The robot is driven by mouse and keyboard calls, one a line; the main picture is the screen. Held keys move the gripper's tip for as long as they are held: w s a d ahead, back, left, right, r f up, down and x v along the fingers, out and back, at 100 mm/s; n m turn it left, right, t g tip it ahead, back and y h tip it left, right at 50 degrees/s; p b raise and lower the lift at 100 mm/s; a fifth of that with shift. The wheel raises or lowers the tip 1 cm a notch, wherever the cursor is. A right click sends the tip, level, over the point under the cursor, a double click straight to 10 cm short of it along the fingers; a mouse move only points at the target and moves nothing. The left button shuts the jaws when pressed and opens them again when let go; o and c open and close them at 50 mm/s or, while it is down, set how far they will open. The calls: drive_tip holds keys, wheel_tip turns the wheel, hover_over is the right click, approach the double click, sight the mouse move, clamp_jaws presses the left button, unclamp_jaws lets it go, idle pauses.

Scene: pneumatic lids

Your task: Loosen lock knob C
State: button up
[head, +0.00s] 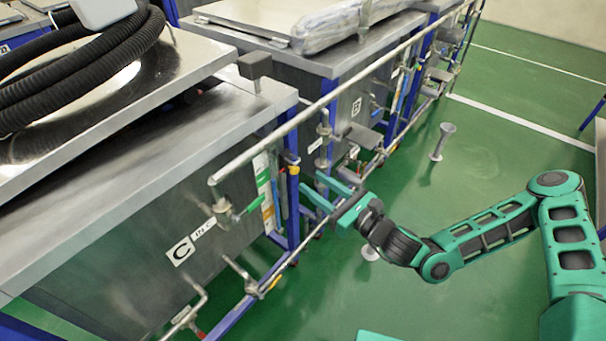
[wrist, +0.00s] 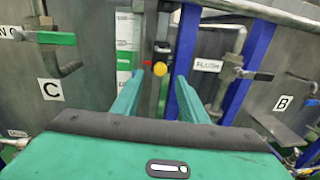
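A round yellow knob (wrist: 159,68) sits on a dark upright rail, with a small red pointer beside it. In the head view the yellow knob (head: 293,170) is on the blue post at the corner of the tank marked C (head: 180,251). No letter shows on the knob itself. My gripper (wrist: 163,80) is open and empty. Its two teal fingers point at the rail, and the knob appears between the fingertips in the wrist view. In the head view my gripper (head: 312,182) is just right of the post, apart from the knob.
A long grey pipe (head: 310,112) runs along the tank fronts above my gripper. Valve handles and pipes stick out nearby, including a green lever (head: 249,209). A FLUSH label (wrist: 208,65) and a B label (wrist: 283,103) are to the right.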

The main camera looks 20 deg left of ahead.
sight(297, 171)
drive_tip(key=shift+x, duration=3.2)
